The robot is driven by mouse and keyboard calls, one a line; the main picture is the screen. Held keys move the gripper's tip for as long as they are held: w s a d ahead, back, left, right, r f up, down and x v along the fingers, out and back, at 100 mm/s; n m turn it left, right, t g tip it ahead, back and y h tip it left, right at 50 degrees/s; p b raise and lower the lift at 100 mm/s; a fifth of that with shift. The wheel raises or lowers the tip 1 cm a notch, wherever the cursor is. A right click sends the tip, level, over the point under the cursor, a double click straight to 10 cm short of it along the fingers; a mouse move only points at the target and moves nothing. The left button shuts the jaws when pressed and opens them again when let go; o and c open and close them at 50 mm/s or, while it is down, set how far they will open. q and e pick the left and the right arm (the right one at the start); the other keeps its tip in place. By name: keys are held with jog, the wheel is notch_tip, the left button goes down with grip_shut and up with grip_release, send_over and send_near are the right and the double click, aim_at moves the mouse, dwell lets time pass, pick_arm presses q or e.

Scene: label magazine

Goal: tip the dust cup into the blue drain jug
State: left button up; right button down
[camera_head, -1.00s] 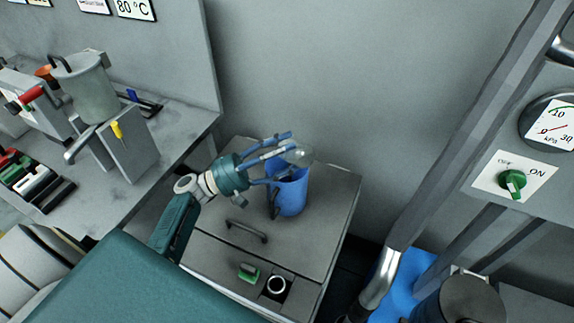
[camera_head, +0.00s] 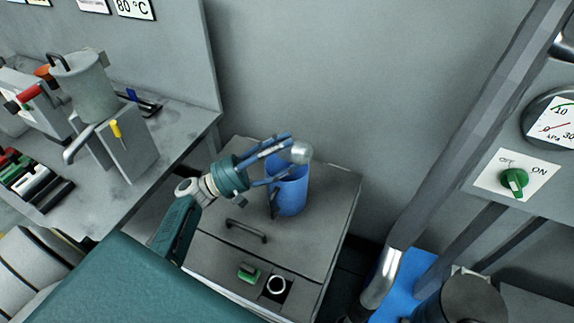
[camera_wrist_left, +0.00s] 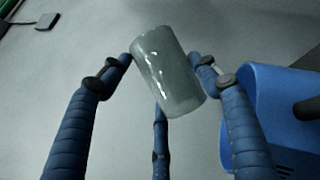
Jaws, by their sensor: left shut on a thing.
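The dust cup (camera_wrist_left: 168,72) is a clear, see-through cup, held between the blue fingers of my left gripper (camera_wrist_left: 165,75) in the left wrist view. In the head view, the cup (camera_head: 301,153) shows as a greyish round shape at the fingertips of the left gripper (camera_head: 288,158), tilted over the jug's mouth. The blue drain jug (camera_head: 290,194) stands upright on the grey cabinet top, with its handle toward the gripper. The jug (camera_wrist_left: 262,110) is at the right in the left wrist view. The cup's contents cannot be made out. My right gripper is not in view.
The cabinet (camera_head: 325,205) has a dark handle (camera_head: 246,231), a green switch (camera_head: 249,273) and a ring in a recess (camera_head: 276,285) near its front. A bench with a grey pot (camera_head: 88,88) is at left. A pipe (camera_head: 455,130) rises at right.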

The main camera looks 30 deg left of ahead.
pick_arm(q)
jog(key=shift+w+a+f+n+b, duration=0.1)
jog(key=shift+a+f+n+b, duration=0.1)
jog(key=shift+f+n+b, duration=0.35)
jog(key=shift+w+a+r+n+t+y+p, duration=0.1)
jog(key=shift+a+n+t+y+p, duration=0.1)
jog(key=shift+n+t, duration=0.25)
jog(key=shift+w+a+r+n+t+y+p, duration=0.15)
jog(key=shift+n+t+y, duration=0.1)
jog(key=shift+n, duration=0.35)
jog(key=shift+s+d+f, duration=0.1)
jog(key=shift+d, duration=0.05)
dwell(0.8)
